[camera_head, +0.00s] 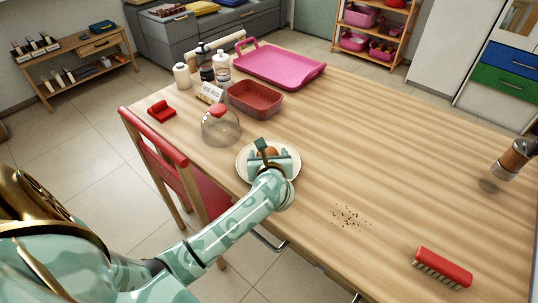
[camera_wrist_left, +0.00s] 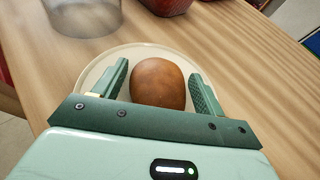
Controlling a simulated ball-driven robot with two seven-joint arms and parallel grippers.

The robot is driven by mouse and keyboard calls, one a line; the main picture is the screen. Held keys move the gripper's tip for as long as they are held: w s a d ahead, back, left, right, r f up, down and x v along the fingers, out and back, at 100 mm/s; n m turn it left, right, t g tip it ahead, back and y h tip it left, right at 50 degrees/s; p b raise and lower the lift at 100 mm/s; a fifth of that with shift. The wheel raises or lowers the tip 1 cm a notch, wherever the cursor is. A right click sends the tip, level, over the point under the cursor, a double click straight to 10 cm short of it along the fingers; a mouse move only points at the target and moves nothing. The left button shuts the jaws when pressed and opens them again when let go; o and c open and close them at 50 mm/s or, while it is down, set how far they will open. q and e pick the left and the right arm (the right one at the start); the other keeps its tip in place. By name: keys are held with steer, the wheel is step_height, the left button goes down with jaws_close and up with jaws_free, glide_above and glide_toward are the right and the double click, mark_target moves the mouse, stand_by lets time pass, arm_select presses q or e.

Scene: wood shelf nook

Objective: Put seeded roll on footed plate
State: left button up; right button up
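A round brown roll (camera_wrist_left: 158,84) sits within the rim of a pale round plate (camera_wrist_left: 147,49) in the left wrist view; seeds on it cannot be made out. In the head view the plate (camera_head: 242,171) stands near the table's left edge, and a little of the roll (camera_head: 270,151) shows behind my gripper. My left gripper (camera_head: 268,155) is low over the plate. In the wrist view its fingers (camera_wrist_left: 160,75) are open, one on each side of the roll, with a gap at both sides. The plate's foot is hidden. My right gripper is not in view.
A clear dome with a red knob (camera_head: 219,127) stands just behind the plate. Beyond are a red-brown bin (camera_head: 255,97), a pink tray (camera_head: 281,66) and bottles (camera_head: 222,65). Crumbs (camera_head: 350,217) and a red brush (camera_head: 443,266) lie right; a red chair (camera_head: 165,150) is left. The table's middle is clear.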

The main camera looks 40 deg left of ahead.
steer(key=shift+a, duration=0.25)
arm_select(q)
steer(key=shift+r, duration=0.25)
steer(key=p+v, duration=0.3)
steer(key=v, duration=0.8)
steer(key=shift+p, duration=0.3)
steer(key=shift+s+d, duration=0.3)
steer(key=shift+s, duration=0.1)
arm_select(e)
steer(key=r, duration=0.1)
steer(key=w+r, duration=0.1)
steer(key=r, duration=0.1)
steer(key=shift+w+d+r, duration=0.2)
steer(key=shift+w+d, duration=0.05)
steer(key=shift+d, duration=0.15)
arm_select(q)
steer(key=shift+a, duration=0.1)
